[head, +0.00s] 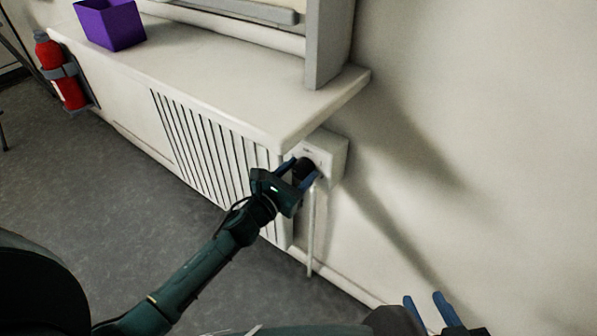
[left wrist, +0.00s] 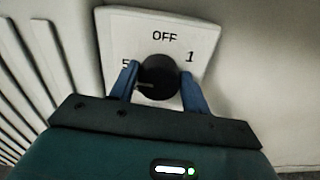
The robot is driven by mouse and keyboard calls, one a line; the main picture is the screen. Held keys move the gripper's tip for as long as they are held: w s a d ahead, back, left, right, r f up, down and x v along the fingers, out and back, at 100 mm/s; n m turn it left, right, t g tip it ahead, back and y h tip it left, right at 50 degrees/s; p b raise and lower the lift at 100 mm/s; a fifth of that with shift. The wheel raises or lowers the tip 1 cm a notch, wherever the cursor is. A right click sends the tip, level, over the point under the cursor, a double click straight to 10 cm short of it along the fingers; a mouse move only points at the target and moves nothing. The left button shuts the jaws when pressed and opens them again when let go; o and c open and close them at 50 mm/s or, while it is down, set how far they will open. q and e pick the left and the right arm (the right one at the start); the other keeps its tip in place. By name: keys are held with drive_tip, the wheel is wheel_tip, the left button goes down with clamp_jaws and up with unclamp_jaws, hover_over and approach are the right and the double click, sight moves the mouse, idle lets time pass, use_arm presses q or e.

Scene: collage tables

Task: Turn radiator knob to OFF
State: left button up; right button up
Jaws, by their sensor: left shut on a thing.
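The radiator knob (head: 304,167) is a round black dial on a white box (head: 331,157) at the right end of the radiator. In the left wrist view the knob (left wrist: 158,72) sits on a white plate (left wrist: 125,27) marked OFF at the top, 5 at the left and 1 at the right. A pale line on the knob points to the left, slightly below the 5. My left gripper (head: 299,174) is shut on the knob, one blue finger on each side. My right gripper (head: 428,308) is open and empty at the bottom right of the head view.
The slatted radiator cover (head: 207,140) lies left of the knob, under a white sill (head: 215,75). A thin pipe (head: 311,230) runs down below the box. A purple box (head: 110,24) stands on the sill, and a red extinguisher (head: 61,75) hangs at the far left.

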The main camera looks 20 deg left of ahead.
use_arm(q)
drive_tip(key=shift+c, duration=0.8)
drive_tip(key=shift+n, duration=0.3)
